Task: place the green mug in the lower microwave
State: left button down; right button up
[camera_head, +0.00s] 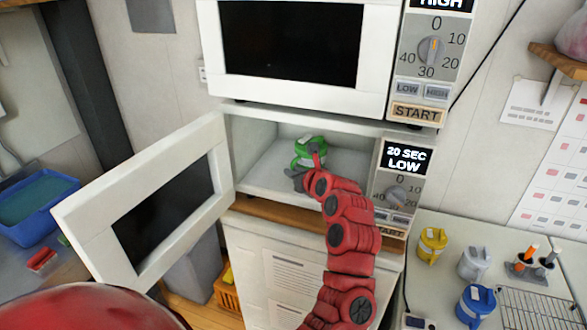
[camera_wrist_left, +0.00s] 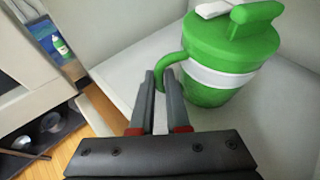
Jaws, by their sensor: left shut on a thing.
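The green mug (camera_head: 311,147), with a white band and a green lid, is upright inside the open lower microwave (camera_head: 268,160). My left gripper (camera_head: 298,172) reaches in through the front opening and is shut on the mug's handle. In the left wrist view the fingers (camera_wrist_left: 164,76) pinch the handle at the left side of the mug (camera_wrist_left: 215,55). I cannot tell whether the mug's base touches the microwave floor. My right gripper is not in view.
The lower microwave's door (camera_head: 95,205) stands swung open to the left. A closed upper microwave (camera_head: 300,92) sits above.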

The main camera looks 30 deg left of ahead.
pick_arm(q)
jog(key=c, duration=1.2)
grip_release()
jog(key=shift+o, duration=1.4)
jog(key=shift+d+r, duration=0.1)
jog(key=shift+d, duration=0.05)
jog(key=b+v, duration=0.4)
jog(key=v, duration=0.8)
jog(key=shift+b, duration=0.35)
